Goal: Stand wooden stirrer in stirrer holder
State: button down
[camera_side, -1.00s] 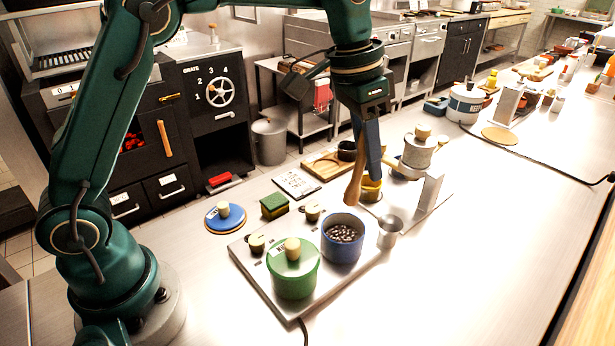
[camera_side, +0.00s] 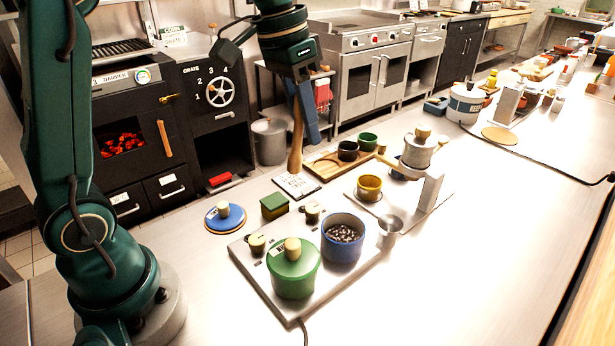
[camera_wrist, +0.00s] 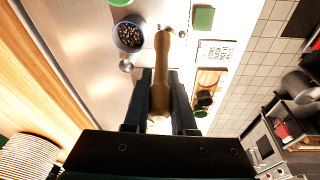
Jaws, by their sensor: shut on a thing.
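My gripper (camera_side: 303,112) is shut on the wooden stirrer (camera_side: 296,148), which hangs down nearly upright above the back edge of the counter. Its lower end is close to the white printed card in the side view, and I cannot tell whether it touches. The stirrer also shows in the wrist view (camera_wrist: 161,70), between the dark fingers (camera_wrist: 160,90) and reaching up past their tips. No vessel is plainly marked as the stirrer holder; a small empty steel cup (camera_side: 390,229) on the counter may be it, but I cannot tell.
A green lidded pot (camera_side: 293,274) and a blue pot of dark beans (camera_side: 343,246) stand on a hot plate. A yellow cup (camera_side: 369,188) stands by a metal grinder (camera_side: 419,152). A wooden tray (camera_side: 322,167) lies behind. The front right counter is clear.

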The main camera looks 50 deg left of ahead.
jog(key=s+a+f+n, duration=0.1)
jog(key=s+a+f, duration=0.1)
jog(key=s, duration=0.3)
jog(key=w+d+m+t, duration=0.15)
jog(key=w+m, duration=0.25)
jog(key=w, duration=0.9)
jog(key=shift+h, duration=0.3)
jog(key=shift+w+d+f, duration=0.45)
jog(key=shift+d+f, duration=1.55)
jog(key=shift+d, duration=0.05)
jog(key=shift+w+d+f, duration=0.45)
jog(key=shift+d+f, duration=1.5)
jog(key=shift+d, duration=0.05)
jog(key=shift+w+d+f, duration=0.45)
jog(key=shift+d+f, duration=1.55)
jog(key=shift+d, duration=0.05)
jog(key=shift+f, duration=0.15)
jog(key=c, duration=0.7)
grip_release()
jog(key=shift+c, duration=0.2)
